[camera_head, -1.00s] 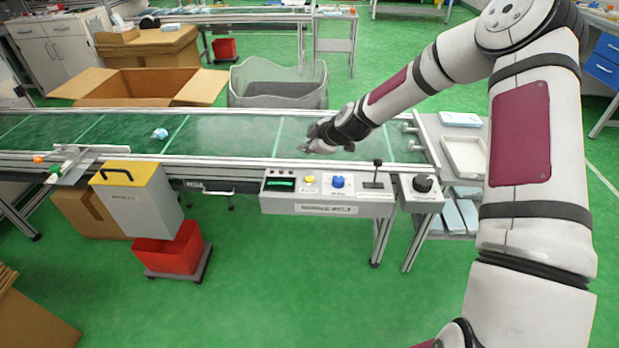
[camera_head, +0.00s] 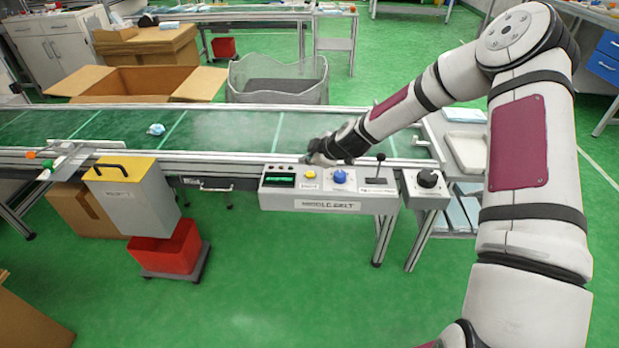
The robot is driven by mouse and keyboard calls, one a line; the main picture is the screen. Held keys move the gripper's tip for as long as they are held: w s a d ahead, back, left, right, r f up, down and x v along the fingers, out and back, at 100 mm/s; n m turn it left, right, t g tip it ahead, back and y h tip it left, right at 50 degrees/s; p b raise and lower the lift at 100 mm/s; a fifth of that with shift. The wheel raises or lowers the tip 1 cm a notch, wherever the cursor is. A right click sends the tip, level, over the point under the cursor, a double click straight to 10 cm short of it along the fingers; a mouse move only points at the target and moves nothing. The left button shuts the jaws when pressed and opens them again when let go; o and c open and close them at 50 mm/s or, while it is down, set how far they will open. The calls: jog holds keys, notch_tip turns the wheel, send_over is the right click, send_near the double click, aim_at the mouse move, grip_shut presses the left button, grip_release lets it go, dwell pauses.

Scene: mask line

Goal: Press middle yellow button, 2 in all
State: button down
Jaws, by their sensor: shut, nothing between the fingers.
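The middle belt's control box (camera_head: 330,205) is fixed to the front edge of the conveyor. My gripper (camera_head: 311,158) is shut and empty. It hangs just behind and above the yellow button, near the belt's front rail. I cannot tell whether the fingertips touch anything; the view shows them apart from the button.
A black lever (camera_head: 380,162) and a separate black dial (camera_head: 427,179) are to the right. A green display (camera_head: 280,177) is to the left. A light blue mask (camera_head: 156,129) lies on the green belt (camera_head: 225,135). A grey box with yellow top (camera_head: 135,195) stands at front left.

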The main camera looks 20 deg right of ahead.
jog(key=shift+f+b, duration=0.5)
jog(key=shift+f, duration=0.55)
dwell(0.6)
jog(key=shift+f+b, duration=0.4)
jog(key=shift+b, duration=0.05)
jog(key=shift+f+b, duration=0.4)
dwell(0.6)
jog(key=shift+r, duration=0.1)
dwell(0.3)
jog(key=shift+r+p, duration=0.4)
jog(key=shift+r, duration=0.35)
jog(key=shift+r+p, duration=1.3)
jog(key=shift+r, duration=1.2)
